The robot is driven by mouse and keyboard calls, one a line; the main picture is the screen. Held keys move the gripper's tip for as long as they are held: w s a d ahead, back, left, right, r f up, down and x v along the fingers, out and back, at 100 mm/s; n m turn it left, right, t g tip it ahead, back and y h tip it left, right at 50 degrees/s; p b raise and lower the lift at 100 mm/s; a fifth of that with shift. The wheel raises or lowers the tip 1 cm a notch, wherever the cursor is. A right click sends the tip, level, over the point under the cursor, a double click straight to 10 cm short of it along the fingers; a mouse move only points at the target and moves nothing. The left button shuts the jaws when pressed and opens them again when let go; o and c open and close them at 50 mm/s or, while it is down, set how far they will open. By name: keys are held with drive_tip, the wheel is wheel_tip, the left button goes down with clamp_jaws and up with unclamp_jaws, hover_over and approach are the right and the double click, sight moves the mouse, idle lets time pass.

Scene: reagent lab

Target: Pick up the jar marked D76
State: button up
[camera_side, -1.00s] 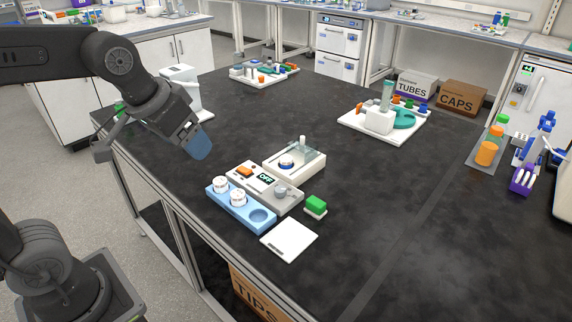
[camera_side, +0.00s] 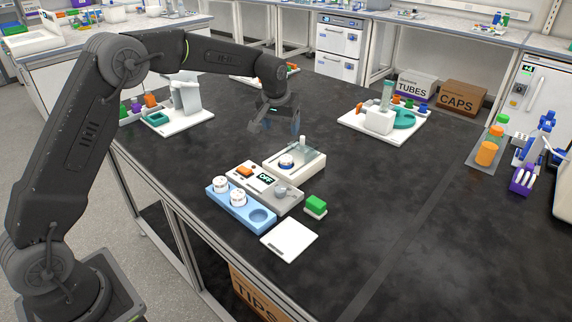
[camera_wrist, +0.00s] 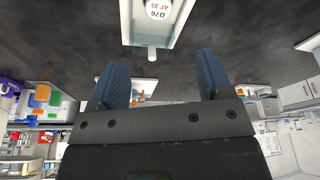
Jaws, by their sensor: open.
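The jar marked D76 (camera_wrist: 158,9) shows at the top edge of the wrist view, its round white lid partly cut off; "AT 25" in red is also legible. It stands on a white tray-like device (camera_wrist: 133,30), which matches the white device (camera_side: 292,172) in the side view, where a small round white and blue jar (camera_side: 286,161) sits behind a clear panel. My gripper (camera_side: 277,127) is open and empty, above the table behind that device. Its two blue fingers also show in the wrist view (camera_wrist: 162,75), apart from the jar.
A blue rack (camera_side: 262,216) holds two white-lidded jars (camera_side: 229,191) and one empty well. Beside it are a grey control box (camera_side: 290,200), a green block (camera_side: 316,203) and a white plate (camera_side: 289,239). A white station (camera_side: 379,122) stands right.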

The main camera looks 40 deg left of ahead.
hover_over(286, 158)
drive_tip(key=s, duration=0.1)
wheel_tip(286, 158, down, 8)
drive_tip(key=shift+s+d+r, duration=0.1)
drive_tip(key=shift+d+r, duration=0.05)
drive_tip(key=shift+r, duration=0.05)
drive_tip(key=shift+x, duration=2.65)
drive_tip(key=shift+s, duration=0.2)
drive_tip(key=shift+d, duration=0.1)
drive_tip(key=c, duration=1)
